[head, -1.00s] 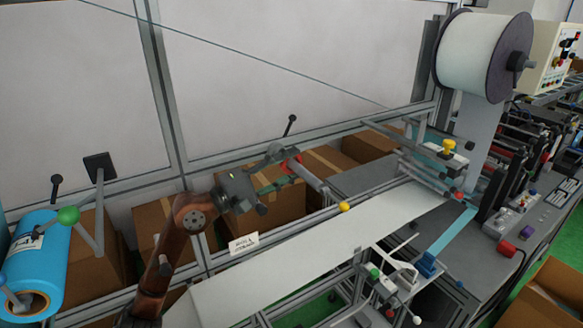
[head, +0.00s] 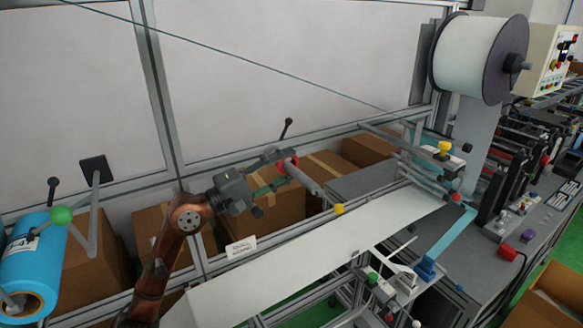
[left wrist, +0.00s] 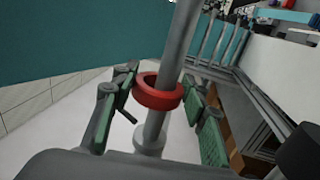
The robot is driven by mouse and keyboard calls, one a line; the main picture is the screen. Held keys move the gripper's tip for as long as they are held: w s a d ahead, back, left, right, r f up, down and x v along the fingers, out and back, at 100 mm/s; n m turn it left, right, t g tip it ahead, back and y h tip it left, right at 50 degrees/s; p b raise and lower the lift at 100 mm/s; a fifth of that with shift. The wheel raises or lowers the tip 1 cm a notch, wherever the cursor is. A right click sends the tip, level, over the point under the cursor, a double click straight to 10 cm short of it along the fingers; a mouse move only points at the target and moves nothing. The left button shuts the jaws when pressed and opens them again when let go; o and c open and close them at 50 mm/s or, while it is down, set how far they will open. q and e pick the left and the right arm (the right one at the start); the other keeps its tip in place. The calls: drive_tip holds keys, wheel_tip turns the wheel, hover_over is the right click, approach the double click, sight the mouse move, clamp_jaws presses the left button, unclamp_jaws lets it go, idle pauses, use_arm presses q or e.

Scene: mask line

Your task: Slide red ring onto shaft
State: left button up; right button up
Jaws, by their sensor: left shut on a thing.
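The red ring (head: 288,166) is at the upper left end of the grey shaft (head: 308,181) in the head view. In the left wrist view the red ring (left wrist: 158,96) is around the grey shaft (left wrist: 178,45), which passes through its opening. My left gripper (head: 283,170) is shut on the ring, its green-padded fingers on either side of it, as the left wrist view also shows (left wrist: 160,88). Below the ring in that view, the shaft runs down to a wider grey collar (left wrist: 149,139). My right gripper is not in view.
A white film web (head: 300,250) runs across the frame below the shaft. A yellow knob (head: 339,208) is near the shaft's lower end. Cardboard boxes (head: 270,207) stand behind. A blue roll (head: 33,262) is at left and a large white roll (head: 478,58) at upper right.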

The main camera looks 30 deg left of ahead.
use_arm(q)
drive_tip(key=shift+w+a+r, duration=0.1)
drive_tip(key=shift+a, duration=0.3)
